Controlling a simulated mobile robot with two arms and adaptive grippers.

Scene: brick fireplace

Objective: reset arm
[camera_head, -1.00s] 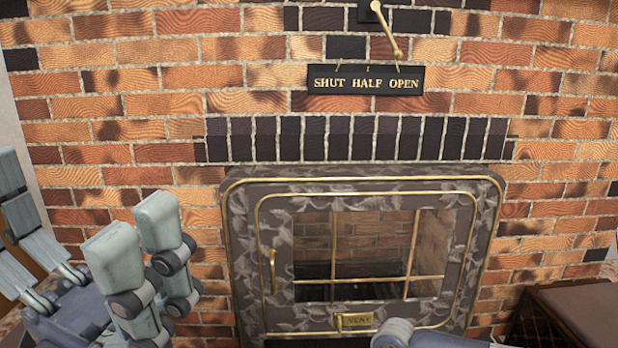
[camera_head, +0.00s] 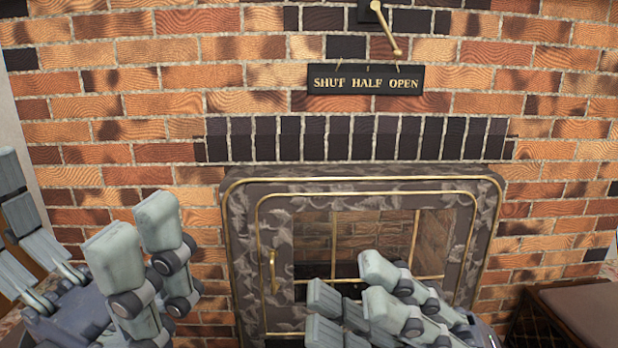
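My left gripper (camera_head: 72,212) is at the lower left in the head view. Its grey finger pairs stand wide apart, with nothing between them. My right gripper (camera_head: 350,296) is at the bottom centre, in front of the lower part of the fireplace door (camera_head: 440,240). Its grey fingers point up and left. They show a gap with nothing seen in it, so it looks open. It hides the lower middle of the door and the vent plate. Whether it touches the door cannot be told.
The brick wall (camera_head: 235,105) fills the background. A brass lever (camera_head: 386,30) sits above a black sign (camera_head: 365,80) reading SHUT HALF OPEN. A brass door handle (camera_head: 273,270) is at the door's left. A dark brown box-like piece (camera_head: 575,315) stands at the lower right.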

